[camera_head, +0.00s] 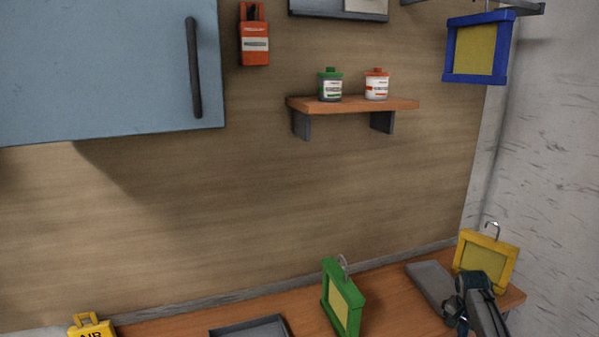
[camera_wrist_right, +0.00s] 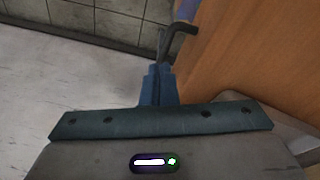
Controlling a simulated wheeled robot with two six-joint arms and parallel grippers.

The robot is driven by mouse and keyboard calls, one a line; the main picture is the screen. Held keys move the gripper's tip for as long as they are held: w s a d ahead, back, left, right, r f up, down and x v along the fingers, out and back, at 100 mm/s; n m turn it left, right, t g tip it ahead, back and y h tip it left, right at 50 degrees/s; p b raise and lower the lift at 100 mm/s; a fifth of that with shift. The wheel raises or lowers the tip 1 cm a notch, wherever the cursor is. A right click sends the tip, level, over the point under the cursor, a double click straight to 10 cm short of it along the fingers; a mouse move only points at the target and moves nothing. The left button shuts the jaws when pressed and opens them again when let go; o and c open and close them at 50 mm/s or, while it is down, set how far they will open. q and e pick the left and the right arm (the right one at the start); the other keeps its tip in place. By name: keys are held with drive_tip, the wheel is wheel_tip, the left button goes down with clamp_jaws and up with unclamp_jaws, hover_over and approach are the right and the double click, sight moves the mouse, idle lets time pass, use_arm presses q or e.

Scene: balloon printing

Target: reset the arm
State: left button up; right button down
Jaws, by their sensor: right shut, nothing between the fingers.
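My right arm comes in at the lower right of the head view, and its gripper (camera_head: 457,311) is beside the bench's right end, just below the yellow frame (camera_head: 486,262). In the right wrist view the gripper (camera_wrist_right: 162,62) is shut and holds nothing. A thin dark bent piece shows at its tips there; I cannot tell what it is. The fingers are beside a brown wooden surface (camera_wrist_right: 245,60), and I cannot tell whether they touch it. My left gripper is not in view.
A green frame (camera_head: 342,299) stands on the wooden bench (camera_head: 390,297) by a dark tray (camera_head: 250,329). A yellow air unit (camera_head: 91,326) is at the left. Above are a shelf (camera_head: 350,105) with two jars, a blue cabinet (camera_head: 100,70) and a hanging blue frame (camera_head: 478,48).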

drive_tip(key=s+a+f+n+t, duration=0.1)
drive_tip(key=s+a+f+n, duration=0.2)
drive_tip(key=s, duration=0.5)
drive_tip(key=s+a+f+n, duration=0.2)
drive_tip(key=s+a, duration=0.3)
drive_tip(key=s, duration=0.2)
drive_tip(key=s+a+f+n+t, duration=0.1)
drive_tip(key=s+a+f+n, duration=0.15)
drive_tip(key=s+a, duration=0.4)
drive_tip(key=s+a+r+n, duration=0.2)
drive_tip(key=s+r, duration=0.2)
drive_tip(key=s, duration=0.7)
drive_tip(key=s+a+r+n, duration=0.1)
drive_tip(key=s+a+r, duration=0.3)
drive_tip(key=s, duration=0.7)
drive_tip(key=s+d+f+b, duration=0.1)
drive_tip(key=d+f+b, duration=0.1)
drive_tip(key=f, duration=1.5)
drive_tip(key=d+f+b, duration=0.1)
drive_tip(key=d+f, duration=0.1)
drive_tip(key=f, duration=1.5)
drive_tip(key=s+d+f+g+b, duration=0.1)
drive_tip(key=s+f+b, duration=0.1)
drive_tip(key=s+f, duration=1.6)
wheel_tip(320, 180, down, 2)
drive_tip(key=shift+s+f+g+y+b, duration=0.2)
drive_tip(key=shift+g+y+b, duration=0.1)
drive_tip(key=shift+y, duration=0.1)
